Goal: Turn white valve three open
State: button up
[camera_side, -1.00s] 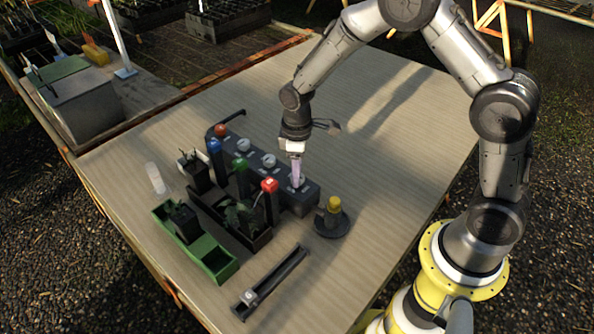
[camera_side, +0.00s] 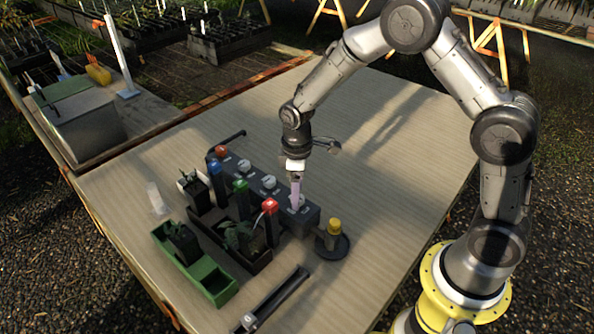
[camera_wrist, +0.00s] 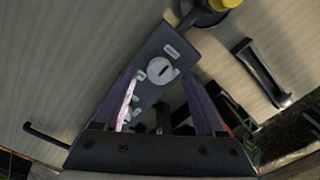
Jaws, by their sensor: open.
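A dark grey valve block (camera_side: 312,219) stands on the table with a row of white round valves and a red knob (camera_side: 221,151) at its far end. My gripper (camera_side: 297,204) points down at the white valve (camera_side: 297,201) at the near end of the row. In the wrist view this white valve (camera_wrist: 160,71) has a dark mark on its face and lies between my open fingertips (camera_wrist: 160,78). I cannot tell whether the fingers touch it. The other white valves (camera_side: 268,182) are farther along the block. The label text is too small to read.
A yellow knob on a round black base (camera_side: 334,244) stands just right of the block. Red, green and blue-topped posts (camera_side: 270,206), a black tray with plants and a green tray (camera_side: 215,287) stand in front. The table's right side is clear.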

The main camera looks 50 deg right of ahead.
notch_tip(320, 180, up, 13)
dwell(0.3)
jog(key=s+d+r+m+t, duration=0.2)
jog(key=s+r+t, duration=0.2)
jog(key=s+r, duration=0.85)
jog(key=s+f+m+t, duration=0.1)
jog(key=s+m, duration=0.4)
jog(key=s, duration=0.7)
jog(key=shift+d+f+t, duration=0.3)
jog(key=shift+f, duration=0.6)
